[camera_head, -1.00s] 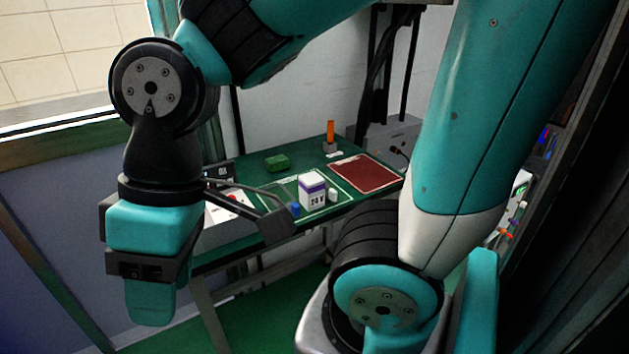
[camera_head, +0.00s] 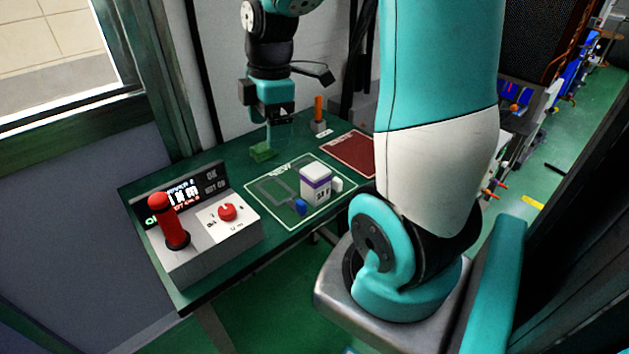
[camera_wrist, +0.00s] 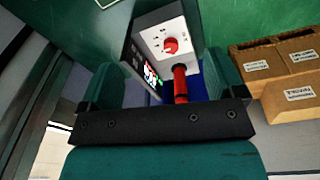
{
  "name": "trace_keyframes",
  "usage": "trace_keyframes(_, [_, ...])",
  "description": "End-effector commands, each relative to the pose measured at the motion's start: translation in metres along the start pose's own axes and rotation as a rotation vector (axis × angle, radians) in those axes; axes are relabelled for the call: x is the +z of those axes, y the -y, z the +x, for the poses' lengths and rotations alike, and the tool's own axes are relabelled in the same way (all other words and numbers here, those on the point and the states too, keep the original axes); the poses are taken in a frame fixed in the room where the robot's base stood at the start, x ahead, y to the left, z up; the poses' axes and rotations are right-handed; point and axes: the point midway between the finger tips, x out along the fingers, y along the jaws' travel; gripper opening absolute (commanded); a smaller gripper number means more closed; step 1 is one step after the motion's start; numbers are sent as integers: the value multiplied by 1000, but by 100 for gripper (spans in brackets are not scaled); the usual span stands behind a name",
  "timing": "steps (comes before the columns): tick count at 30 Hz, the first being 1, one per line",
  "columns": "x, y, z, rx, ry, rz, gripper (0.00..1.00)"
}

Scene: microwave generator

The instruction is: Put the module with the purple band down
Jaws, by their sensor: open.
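The module with the purple band (camera_head: 316,187) is a white box with dark lettering. In the head view it stands upright on the green table, inside the right part of a white-outlined area (camera_head: 262,208). My gripper (camera_head: 274,128) is apart from it, up and to the left in the picture, near the far side of the table. It is open with nothing held. In the wrist view my gripper (camera_wrist: 165,80) shows its two teal fingers spread apart. The module is not visible in that view.
A control box (camera_head: 212,245) with a red lever (camera_head: 168,222) and red knob stands at the table's near left. A small blue piece (camera_head: 300,207) and a white piece (camera_head: 337,185) flank the module. Cardboard boxes (camera_wrist: 285,80) show.

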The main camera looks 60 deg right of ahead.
Motion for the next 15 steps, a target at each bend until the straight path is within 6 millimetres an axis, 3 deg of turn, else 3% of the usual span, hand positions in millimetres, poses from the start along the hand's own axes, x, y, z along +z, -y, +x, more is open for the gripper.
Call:
trace_keyframes(1, [28,-11,2,-7,24,-29,88])
trace_keyframes(3, [61,-20,4,-16,54,-92,88])
trace_keyframes(6, [94,-26,6,-32,80,-161,88])
trace_keyframes(11, [116,-28,15,-47,96,-215,88])
trace_keyframes(15, [119,-26,41,-53,96,-223,88])
